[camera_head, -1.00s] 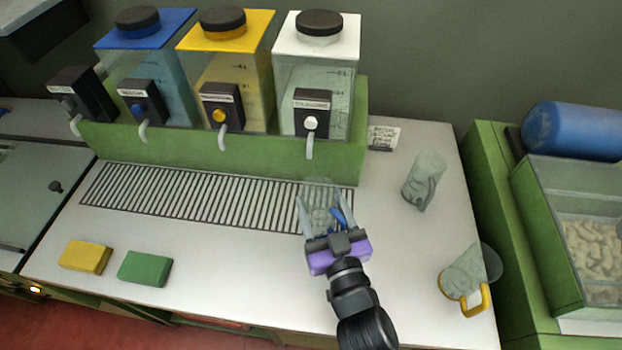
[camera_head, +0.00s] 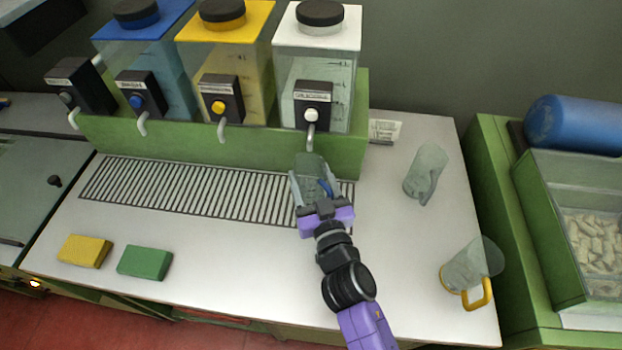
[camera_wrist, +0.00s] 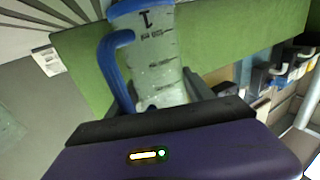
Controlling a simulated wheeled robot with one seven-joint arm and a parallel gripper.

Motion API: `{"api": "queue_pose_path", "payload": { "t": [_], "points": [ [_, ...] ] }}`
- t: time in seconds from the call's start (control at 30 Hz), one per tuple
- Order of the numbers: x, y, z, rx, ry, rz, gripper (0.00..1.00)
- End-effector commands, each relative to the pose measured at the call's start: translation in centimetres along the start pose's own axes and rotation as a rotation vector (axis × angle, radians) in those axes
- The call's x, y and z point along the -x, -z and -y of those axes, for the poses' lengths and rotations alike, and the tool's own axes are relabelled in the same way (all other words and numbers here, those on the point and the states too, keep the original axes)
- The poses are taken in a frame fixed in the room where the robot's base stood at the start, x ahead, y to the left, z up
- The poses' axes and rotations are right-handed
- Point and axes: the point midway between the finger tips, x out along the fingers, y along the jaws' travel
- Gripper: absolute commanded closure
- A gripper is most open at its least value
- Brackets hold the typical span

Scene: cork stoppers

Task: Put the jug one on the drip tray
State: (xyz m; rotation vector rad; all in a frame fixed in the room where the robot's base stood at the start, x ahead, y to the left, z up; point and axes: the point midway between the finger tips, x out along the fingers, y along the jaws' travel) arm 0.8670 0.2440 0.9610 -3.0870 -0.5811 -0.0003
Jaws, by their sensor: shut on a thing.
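The jug one (camera_head: 311,167) is a clear jug with a blue handle. In the wrist view the jug (camera_wrist: 157,65) shows a dark "1" and a scale along its side. My gripper (camera_head: 311,188) is shut on it and holds it at the right end of the drip tray (camera_head: 185,190), near the spout under the white-lidded dispenser. The drip tray is a dark slatted grate in the white counter. I cannot tell whether the jug's base touches the slats. My gripper hides part of the jug in the head view.
Dispensers with blue, yellow (camera_head: 225,65) and white (camera_head: 318,65) lids stand on a green base behind the tray. Yellow (camera_head: 84,251) and green (camera_head: 145,262) blocks lie at the front left.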

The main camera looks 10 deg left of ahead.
Motion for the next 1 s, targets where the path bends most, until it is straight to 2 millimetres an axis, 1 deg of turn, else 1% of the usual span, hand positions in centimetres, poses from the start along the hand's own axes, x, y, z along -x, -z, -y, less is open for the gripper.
{"api": "queue_pose_path", "payload": {
  "t": [0.1,0.3,0.33,0.4,0.43,0.73,0.87,0.9,1.0],
  "points": [
    [0.0,0.1,0.0,0.000,0.000,-0.001,0.82],
    [0.0,-0.5,0.0,0.001,0.000,-0.001,0.82],
    [0.0,-0.4,0.0,0.001,0.000,0.000,0.34],
    [0.0,-0.3,0.0,0.001,0.000,0.000,0.20],
    [0.0,-0.4,0.0,0.001,0.000,0.000,0.18],
    [0.0,-0.3,0.0,0.001,0.000,0.000,0.18],
    [0.0,0.4,0.0,0.000,0.000,0.000,0.18],
    [0.7,-0.2,0.0,0.001,0.000,0.002,0.18],
    [2.4,-0.3,0.0,0.000,0.000,0.002,0.18]
  ]
}}
